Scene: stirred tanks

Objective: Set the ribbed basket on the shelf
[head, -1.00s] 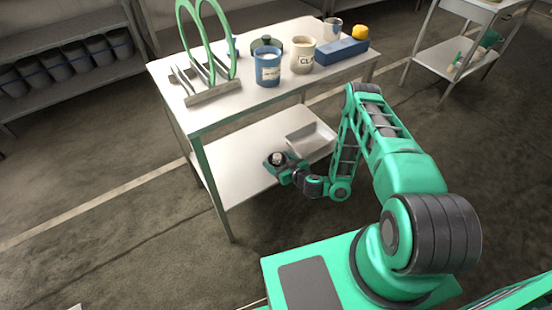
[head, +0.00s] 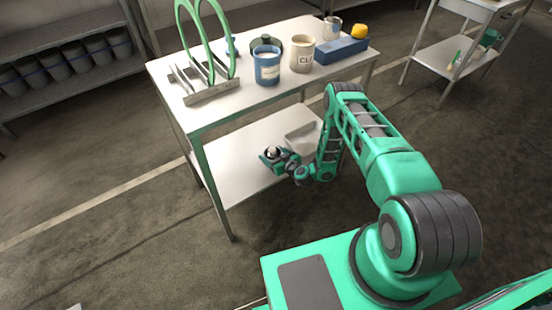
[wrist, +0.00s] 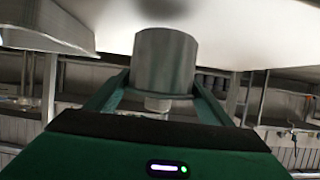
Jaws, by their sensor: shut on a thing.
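My gripper (head: 272,156) is over the white lower shelf (head: 225,165) of the work table, below the tabletop. In the wrist view, my gripper (wrist: 162,84) has its two fingers on either side of a grey cylindrical vessel, which I take for the ribbed basket (wrist: 165,62); its ribs are hard to make out. The gripper is shut on it. In the head view, the basket is small and partly hidden by the gripper. I cannot tell whether it touches the shelf. A white surface fills the top of the wrist view.
A pale tray (head: 303,137) lies on the lower shelf beside my arm, partly hidden. The tabletop holds a green-ringed rack (head: 212,90), a blue jar (head: 267,66), a cream jar (head: 301,55) and a blue block (head: 341,50). The shelf's left part is clear.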

